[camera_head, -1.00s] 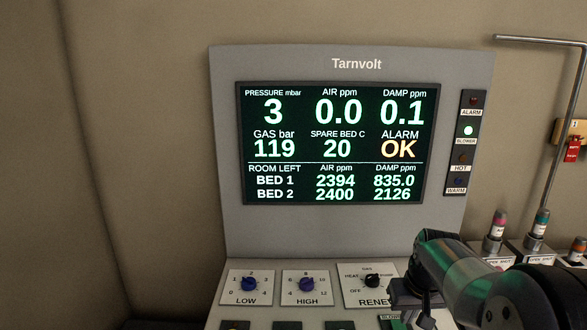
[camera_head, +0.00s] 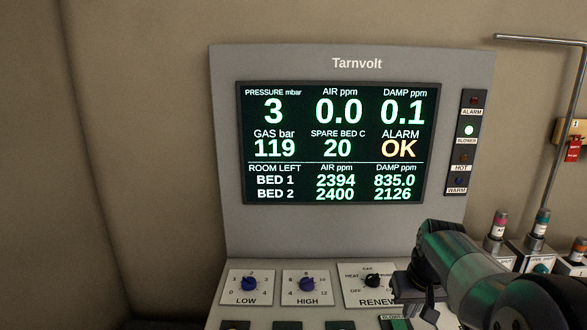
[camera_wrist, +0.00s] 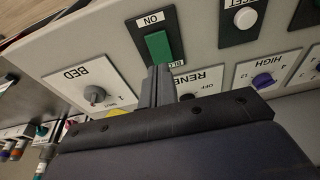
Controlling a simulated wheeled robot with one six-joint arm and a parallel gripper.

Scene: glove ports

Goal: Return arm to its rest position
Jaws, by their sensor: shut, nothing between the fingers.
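My gripper (camera_wrist: 158,85) is shut and empty in the wrist view. Its closed fingertips point at the lower end of a green rocker switch (camera_wrist: 158,47) marked ON; I cannot tell whether they touch it. In the head view my arm and gripper (camera_head: 425,305) stand at the lower right, in front of the panel's sloping control face, and the fingertips are hard to make out. My arm hides part of the RENEW dial plate (camera_head: 352,294).
The Tarnvolt display (camera_head: 336,143) shows alarm OK, and the BLOWER lamp (camera_head: 469,130) is lit. The LOW knob (camera_head: 249,284) and HIGH knob (camera_head: 307,284) are left of my arm. Bottle-like fittings (camera_head: 541,222) and a bent pipe (camera_head: 560,130) stand at the right.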

